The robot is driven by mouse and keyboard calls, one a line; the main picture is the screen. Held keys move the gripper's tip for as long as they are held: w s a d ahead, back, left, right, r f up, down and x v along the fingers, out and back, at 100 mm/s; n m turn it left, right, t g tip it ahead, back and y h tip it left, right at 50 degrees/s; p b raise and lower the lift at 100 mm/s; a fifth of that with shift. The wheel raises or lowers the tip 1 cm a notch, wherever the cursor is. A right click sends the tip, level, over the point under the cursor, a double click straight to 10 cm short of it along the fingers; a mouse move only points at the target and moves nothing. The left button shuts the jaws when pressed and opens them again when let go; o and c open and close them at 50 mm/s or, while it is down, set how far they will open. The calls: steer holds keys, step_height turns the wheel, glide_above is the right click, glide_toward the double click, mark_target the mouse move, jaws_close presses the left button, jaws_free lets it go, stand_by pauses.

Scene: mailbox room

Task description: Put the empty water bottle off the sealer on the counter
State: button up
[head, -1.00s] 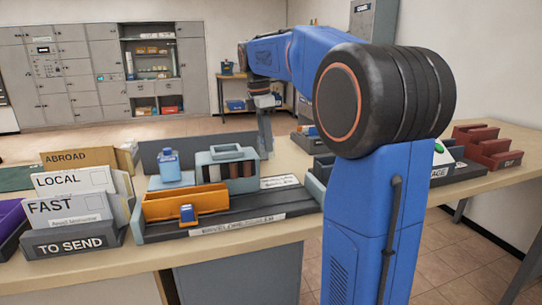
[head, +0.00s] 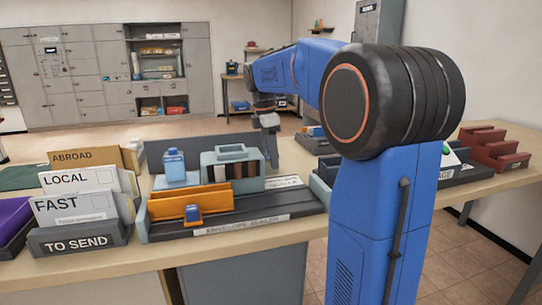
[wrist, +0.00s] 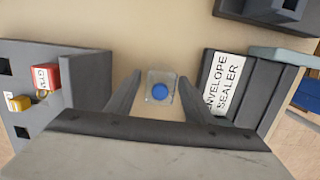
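The water bottle (wrist: 160,89), clear with a blue cap, is seen from above in the wrist view, upright over the tan counter (wrist: 150,30). It appears to stand there, though its base is hidden. My gripper (wrist: 160,85) has its dark fingers on either side of the bottle, with a narrow gap at each. The envelope sealer (wrist: 262,90) is to the right of the bottle, apart from it. In the head view my gripper (head: 270,143) is low behind the sealer (head: 245,222), and the bottle cannot be made out.
A letter rack (head: 80,238) stands at left. In the wrist view a grey holder (wrist: 30,75) with red and yellow items is left of the bottle. Bare counter lies between.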

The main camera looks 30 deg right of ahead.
mark_target(267, 153)
steer(key=shift+r, duration=0.1)
step_height(267, 153, up, 12)
steer(key=a, duration=0.1)
steer(key=shift+w+a, duration=0.2)
stand_by(0.5)
stand_by(0.4)
